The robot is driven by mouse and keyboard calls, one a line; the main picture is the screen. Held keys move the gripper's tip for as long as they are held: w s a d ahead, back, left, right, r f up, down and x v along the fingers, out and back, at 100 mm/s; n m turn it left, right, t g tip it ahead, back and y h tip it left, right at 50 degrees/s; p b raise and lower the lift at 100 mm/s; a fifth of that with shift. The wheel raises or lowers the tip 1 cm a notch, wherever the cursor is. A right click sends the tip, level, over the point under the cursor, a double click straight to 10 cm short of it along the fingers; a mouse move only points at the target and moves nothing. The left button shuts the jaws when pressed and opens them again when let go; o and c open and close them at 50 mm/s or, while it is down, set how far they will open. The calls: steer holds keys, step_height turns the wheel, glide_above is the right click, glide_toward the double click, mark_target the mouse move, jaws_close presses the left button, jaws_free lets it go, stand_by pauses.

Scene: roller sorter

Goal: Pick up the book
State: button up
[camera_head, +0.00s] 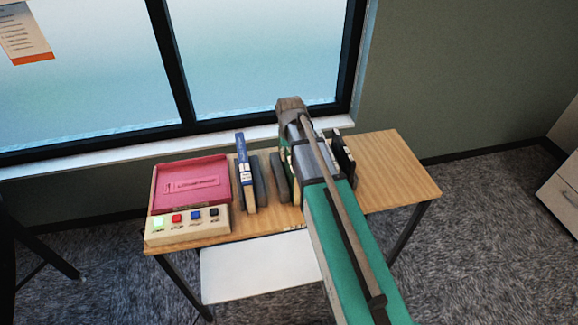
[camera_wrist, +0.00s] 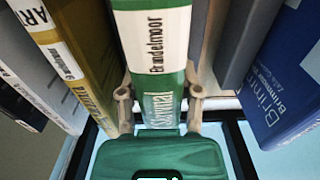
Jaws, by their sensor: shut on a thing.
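A green book (camera_wrist: 150,20) with a white spine label reading "Brandelmoor" stands upright in the middle of the wrist view. My gripper (camera_wrist: 158,92) is shut on it, one finger against each side of the spine.
A yellow book (camera_wrist: 72,50) stands close on the left in the wrist view, a blue book (camera_wrist: 285,85) on the right. Dark grey blocks (camera_head: 261,181) stand among the books on the wooden table (camera_head: 395,170). A red tray (camera_head: 160,190) and button box (camera_head: 185,236) are left; the table's right end is clear.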

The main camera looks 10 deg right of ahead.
jaws_close()
steer(key=shift+r, duration=0.1)
step_height(320, 180, up, 3)
steer(key=p, duration=0.3)
steer(key=shift+r+p, duration=0.15)
steer(key=shift+p, duration=0.15)
steer(key=s+r+p, duration=0.1)
steer(key=r+p, duration=0.1)
steer(key=s+r+p, duration=0.4)
steer(key=shift+r, duration=0.2)
steer(key=s+r+p, duration=0.3)
steer(key=s+p, duration=0.1)
steer(key=s, duration=0.5)
steer(key=shift+a+r, duration=0.3)
steer(key=shift+w, duration=0.1)
